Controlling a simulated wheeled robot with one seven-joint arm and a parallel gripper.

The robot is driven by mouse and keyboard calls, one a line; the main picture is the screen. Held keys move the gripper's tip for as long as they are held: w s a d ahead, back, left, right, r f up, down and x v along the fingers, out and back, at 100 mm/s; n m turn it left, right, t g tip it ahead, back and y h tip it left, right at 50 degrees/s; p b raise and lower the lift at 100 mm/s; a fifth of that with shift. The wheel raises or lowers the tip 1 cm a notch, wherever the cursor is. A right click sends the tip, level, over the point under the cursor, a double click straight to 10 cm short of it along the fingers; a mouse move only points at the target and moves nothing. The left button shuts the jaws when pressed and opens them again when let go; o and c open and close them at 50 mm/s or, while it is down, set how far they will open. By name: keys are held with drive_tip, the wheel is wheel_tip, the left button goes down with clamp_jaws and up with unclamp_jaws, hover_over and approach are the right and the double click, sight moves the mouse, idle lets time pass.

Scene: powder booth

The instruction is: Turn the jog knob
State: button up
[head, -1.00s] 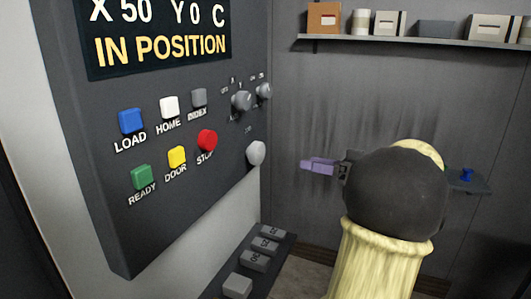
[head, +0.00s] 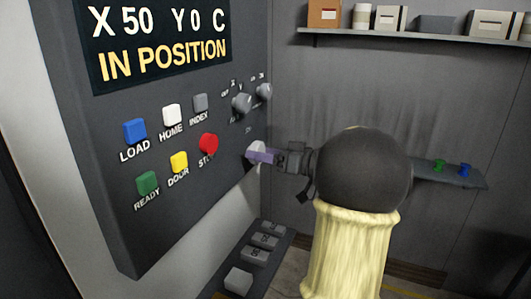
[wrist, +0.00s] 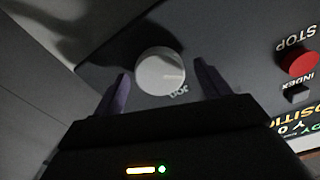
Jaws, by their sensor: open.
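The jog knob is a round, pale grey dial on the dark control panel, in the wrist view (wrist: 160,72) with its label beside it. In the head view the knob (head: 255,147) is partly hidden by my fingers. My gripper (head: 262,157) has purple fingers and is open. In the wrist view one finger stands on each side of the knob, with gaps visible between. I cannot tell whether the fingertips reach past the knob's face.
Two smaller selector knobs (head: 242,103) (head: 264,91) sit above on the panel. The red stop button (head: 208,144) is left of the knob, among several coloured buttons. A low keypad (head: 262,242) juts out below. A shelf (head: 400,38) hangs on the back wall.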

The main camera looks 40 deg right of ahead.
drive_tip(key=c, duration=1)
drive_tip(key=shift+o, duration=0.2)
drive_tip(key=shift+f+m+b, duration=0.1)
drive_tip(key=shift+m+b, duration=0.3)
drive_tip(key=shift+b, duration=0.2)
drive_tip(key=m+p, duration=0.2)
drive_tip(key=m, duration=2.3)
